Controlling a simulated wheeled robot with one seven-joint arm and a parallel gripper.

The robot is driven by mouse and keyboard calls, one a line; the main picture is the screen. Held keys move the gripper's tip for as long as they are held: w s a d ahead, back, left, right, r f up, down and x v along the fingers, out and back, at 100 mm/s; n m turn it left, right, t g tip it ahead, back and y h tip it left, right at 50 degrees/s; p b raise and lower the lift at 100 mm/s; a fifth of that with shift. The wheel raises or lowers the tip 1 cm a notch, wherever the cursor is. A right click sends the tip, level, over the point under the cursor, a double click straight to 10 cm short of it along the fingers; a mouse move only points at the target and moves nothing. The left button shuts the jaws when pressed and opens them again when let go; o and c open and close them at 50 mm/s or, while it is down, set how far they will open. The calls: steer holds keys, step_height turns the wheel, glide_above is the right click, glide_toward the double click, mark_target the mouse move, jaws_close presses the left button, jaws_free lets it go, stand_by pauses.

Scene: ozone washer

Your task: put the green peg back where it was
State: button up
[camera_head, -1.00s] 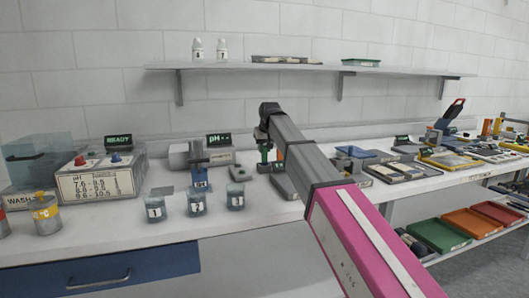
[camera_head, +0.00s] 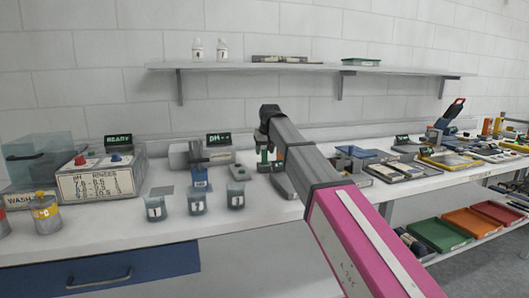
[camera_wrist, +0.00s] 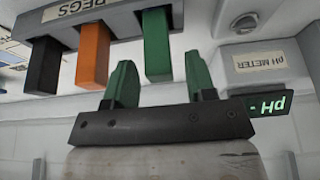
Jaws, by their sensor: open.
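The green peg (camera_wrist: 157,45) stands in the grey peg rack (camera_wrist: 120,8), at the end of a row beside an orange peg (camera_wrist: 93,52) and a black peg (camera_wrist: 45,65). The wrist view is upside down, so the pegs point down in it. My gripper (camera_wrist: 160,75) has two green fingers, spread apart. The free end of the green peg lies between them in that view, with a gap on each side. In the head view my gripper (camera_head: 267,158) is low over the bench, and my arm hides most of the rack.
A pH meter (camera_wrist: 260,62) stands close beside the rack. Labelled beakers (camera_head: 196,203) stand near the bench's front edge, left of my gripper. A washer box (camera_head: 98,182) is farther left. A wall shelf (camera_head: 310,67) runs above. Trays and tools (camera_head: 400,170) lie to the right.

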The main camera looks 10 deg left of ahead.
steer(key=v, duration=1.1)
steer(key=shift+r, duration=0.15)
steer(key=shift+s, duration=0.1)
